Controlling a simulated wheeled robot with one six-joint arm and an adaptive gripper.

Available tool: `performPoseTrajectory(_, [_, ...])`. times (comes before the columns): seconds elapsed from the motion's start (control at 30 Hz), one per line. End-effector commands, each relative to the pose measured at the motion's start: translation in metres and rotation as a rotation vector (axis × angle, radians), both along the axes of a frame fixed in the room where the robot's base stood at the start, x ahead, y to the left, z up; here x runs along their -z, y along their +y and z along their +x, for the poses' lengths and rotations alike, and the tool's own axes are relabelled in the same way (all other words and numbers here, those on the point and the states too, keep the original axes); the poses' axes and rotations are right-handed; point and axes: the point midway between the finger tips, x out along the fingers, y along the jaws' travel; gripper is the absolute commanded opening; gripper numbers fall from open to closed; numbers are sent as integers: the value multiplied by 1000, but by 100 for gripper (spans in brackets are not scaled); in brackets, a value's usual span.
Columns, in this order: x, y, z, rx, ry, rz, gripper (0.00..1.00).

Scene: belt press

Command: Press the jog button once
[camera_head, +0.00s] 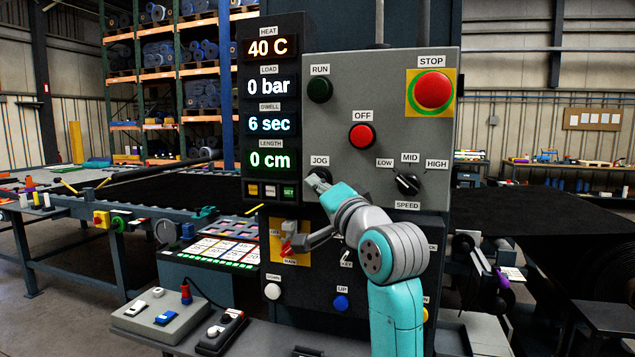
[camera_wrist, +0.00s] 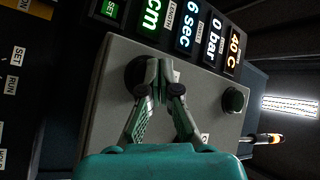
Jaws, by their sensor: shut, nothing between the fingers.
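The black jog button (camera_head: 324,172) sits under the JOG label on the grey control panel (camera_head: 385,80). My gripper (camera_head: 313,183) is shut and empty, its fingertips in front of the button and covering its lower part. In the wrist view the closed fingertips (camera_wrist: 158,70) overlap the dark round button (camera_wrist: 134,74), whose left side shows. I cannot tell whether the tips touch it.
Around it are the green RUN button (camera_head: 320,89), red OFF button (camera_head: 362,135), red STOP button (camera_head: 432,90) and the speed knob (camera_head: 407,184). The display column (camera_head: 270,110) reads 40 C, 0 bar, 6 sec, 0 cm. A main switch (camera_head: 289,245) is below.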

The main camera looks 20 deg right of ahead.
Motion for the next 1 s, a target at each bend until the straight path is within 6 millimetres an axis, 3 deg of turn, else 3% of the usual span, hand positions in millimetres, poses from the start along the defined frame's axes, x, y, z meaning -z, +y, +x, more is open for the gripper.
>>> performPoseTrajectory(0.67, [0, -3, 4, 1, 0, 0, 0])
performPoseTrajectory(1.0, [0, 4, -5, 1, 0, 0, 0])
